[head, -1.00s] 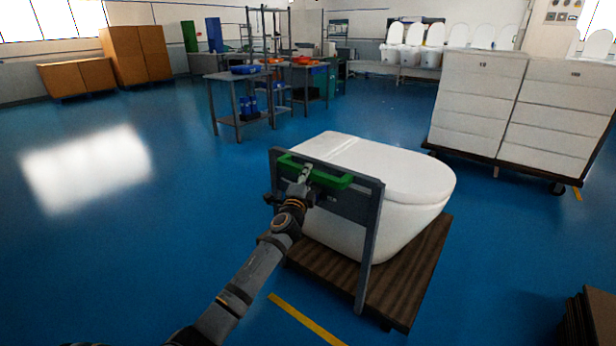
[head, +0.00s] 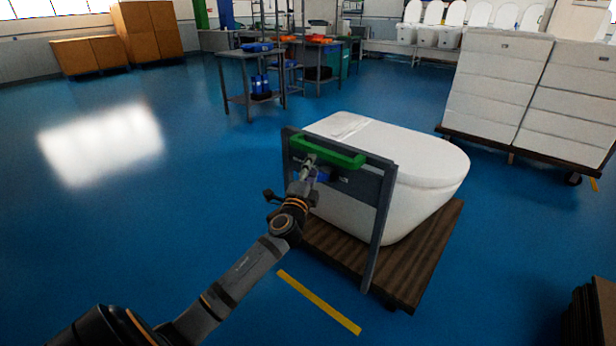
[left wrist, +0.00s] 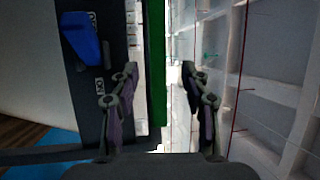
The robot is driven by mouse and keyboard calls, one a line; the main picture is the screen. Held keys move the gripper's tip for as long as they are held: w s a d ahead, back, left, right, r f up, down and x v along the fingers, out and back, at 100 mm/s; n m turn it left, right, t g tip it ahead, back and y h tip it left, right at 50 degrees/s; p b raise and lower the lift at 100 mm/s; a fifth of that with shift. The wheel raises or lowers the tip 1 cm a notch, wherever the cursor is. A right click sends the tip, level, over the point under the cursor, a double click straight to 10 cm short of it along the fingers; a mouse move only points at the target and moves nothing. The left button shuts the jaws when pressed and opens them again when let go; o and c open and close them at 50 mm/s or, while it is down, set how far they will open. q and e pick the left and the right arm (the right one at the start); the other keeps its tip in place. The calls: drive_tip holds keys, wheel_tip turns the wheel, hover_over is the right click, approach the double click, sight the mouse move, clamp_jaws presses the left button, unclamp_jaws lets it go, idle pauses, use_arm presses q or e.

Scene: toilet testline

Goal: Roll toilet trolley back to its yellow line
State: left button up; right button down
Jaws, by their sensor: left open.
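The toilet trolley has a dark wooden base (head: 428,262), a grey upright frame (head: 380,225) and a green handle (head: 340,157) across its top. A white toilet (head: 425,165) stands on the base. My left gripper (head: 309,163) is at the handle's near side, just below it in the head view. In the left wrist view the green handle (left wrist: 156,60) lies between the open fingers (left wrist: 160,78), closer to the left one. The fingers are not closed on it. A yellow line (head: 318,302) lies on the floor before the trolley. My right gripper is out of view.
A cart of white boxes (head: 495,95) stands to the right at the back. Brown stacked sheets (head: 592,312) are at the lower right. A grey table (head: 248,75) with blue trays stands behind. The blue floor on the left is clear.

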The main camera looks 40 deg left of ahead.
use_arm(q)
drive_tip(key=v, duration=0.4)
drive_tip(key=shift+s, duration=0.2)
